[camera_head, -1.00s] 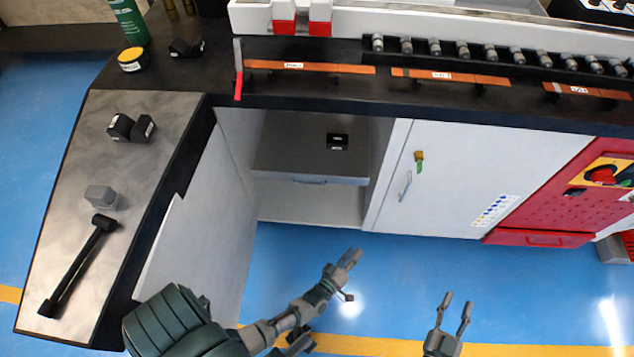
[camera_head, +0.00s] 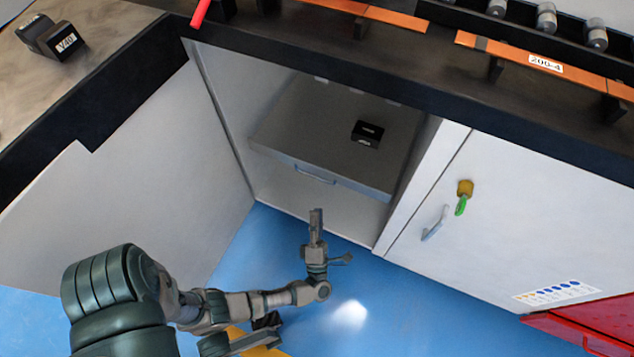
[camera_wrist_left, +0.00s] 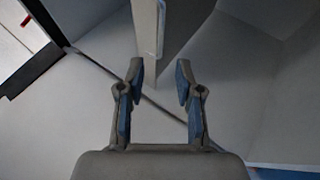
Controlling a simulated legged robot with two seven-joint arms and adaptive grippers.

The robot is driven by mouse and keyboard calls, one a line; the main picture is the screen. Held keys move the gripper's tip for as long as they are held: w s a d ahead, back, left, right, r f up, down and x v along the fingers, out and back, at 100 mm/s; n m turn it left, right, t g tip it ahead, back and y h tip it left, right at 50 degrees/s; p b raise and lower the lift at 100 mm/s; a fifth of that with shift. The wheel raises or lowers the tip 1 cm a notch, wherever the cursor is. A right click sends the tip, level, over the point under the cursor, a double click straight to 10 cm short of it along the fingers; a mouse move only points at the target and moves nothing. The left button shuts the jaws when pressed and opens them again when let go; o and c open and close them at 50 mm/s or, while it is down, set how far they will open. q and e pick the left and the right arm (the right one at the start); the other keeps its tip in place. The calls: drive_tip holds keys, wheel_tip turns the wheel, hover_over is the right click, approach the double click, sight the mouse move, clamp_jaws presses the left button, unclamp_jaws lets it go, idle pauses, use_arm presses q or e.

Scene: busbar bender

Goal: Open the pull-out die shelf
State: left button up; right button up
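The grey pull-out die shelf (camera_head: 300,125) sits inside the open cabinet, with its front panel and a thin bar handle (camera_head: 315,175) facing me. My left gripper (camera_head: 316,220) is in front of the shelf, below the handle and apart from it in the picture. In the left wrist view the left gripper (camera_wrist_left: 160,75) is open and empty. A pale upright panel edge (camera_wrist_left: 148,40) shows just beyond its fingertips; I cannot tell whether it is the shelf front. My right gripper is out of view.
A black die block (camera_head: 368,133) lies on the shelf. An open white door (camera_head: 120,180) stands left of the opening. A shut cabinet door (camera_head: 480,220) with a key and handle is on the right. The black worktop (camera_head: 330,65) overhangs above. Blue floor is free in front.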

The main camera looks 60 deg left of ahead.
sight(315, 177)
use_arm(q)
drive_tip(key=x, duration=0.8)
drive_tip(key=shift+w+a+f, duration=0.1)
drive_tip(key=shift+a, duration=0.35)
drive_tip(key=shift+w+a+r, duration=0.25)
drive_tip(key=shift+a+r, duration=0.1)
drive_tip(key=shift+r, duration=0.1)
drive_tip(key=shift+r, duration=0.1)
clamp_jaws()
